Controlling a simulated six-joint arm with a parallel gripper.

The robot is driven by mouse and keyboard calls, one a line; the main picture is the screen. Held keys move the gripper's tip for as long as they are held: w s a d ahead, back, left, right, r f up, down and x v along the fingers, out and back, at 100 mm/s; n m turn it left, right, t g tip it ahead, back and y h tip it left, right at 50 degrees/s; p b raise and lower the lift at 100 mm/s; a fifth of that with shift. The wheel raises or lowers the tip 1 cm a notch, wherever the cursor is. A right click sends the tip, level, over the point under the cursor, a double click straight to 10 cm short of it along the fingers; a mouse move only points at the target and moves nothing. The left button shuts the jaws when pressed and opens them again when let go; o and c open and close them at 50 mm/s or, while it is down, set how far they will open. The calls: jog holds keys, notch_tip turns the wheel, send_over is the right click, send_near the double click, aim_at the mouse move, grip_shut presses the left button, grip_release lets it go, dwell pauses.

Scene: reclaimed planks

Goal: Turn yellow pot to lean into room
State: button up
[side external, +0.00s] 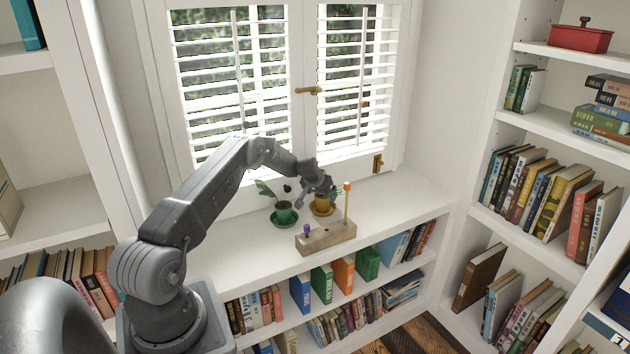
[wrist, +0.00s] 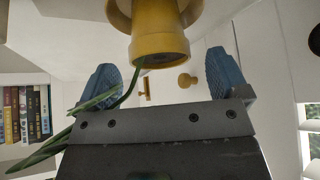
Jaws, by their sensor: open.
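The yellow pot (side external: 322,203) stands on a yellow saucer (side external: 331,211) on the white sill counter, partly hidden by my gripper (side external: 325,189) just above it. In the wrist view the pot (wrist: 160,43) appears upside down with its saucer (wrist: 205,12) at the top edge. The blue finger pads of my gripper (wrist: 163,75) are spread on either side of the pot's rim, with visible gaps. The pot's green plant (wrist: 122,95) bends toward the lower left, across the left finger and gripper body. In the side view this plant is mostly hidden.
A green pot (side external: 284,212) with a leafy plant stands close on the left. In front is a wooden block (side external: 325,237) with a purple knob (side external: 306,230) and a tall orange-tipped peg (side external: 347,194). Shuttered windows (side external: 242,80) stand behind. The counter's right end is clear.

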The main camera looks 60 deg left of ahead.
jog(key=v, duration=1.2)
jog(key=s+d+r+m+h, duration=0.1)
jog(key=s+d+r+m, duration=0.1)
jog(key=d+r, duration=0.95)
jog(key=s+d+r+m+h, duration=0.1)
jog(key=s+d+r+m, duration=0.1)
jog(key=d+r, duration=0.9)
jog(key=s+d+r+m+h, duration=0.1)
jog(key=s+d+r, duration=0.1)
jog(key=s+d, duration=0.95)
jog(key=s+d+f+m, duration=0.1)
jog(key=s+d, duration=0.8)
jog(key=s, duration=0.4)
jog(key=shift+s+f+m+h, duration=0.15)
jog(key=shift+f+m+h, duration=0.15)
jog(key=shift+f+m, duration=0.1)
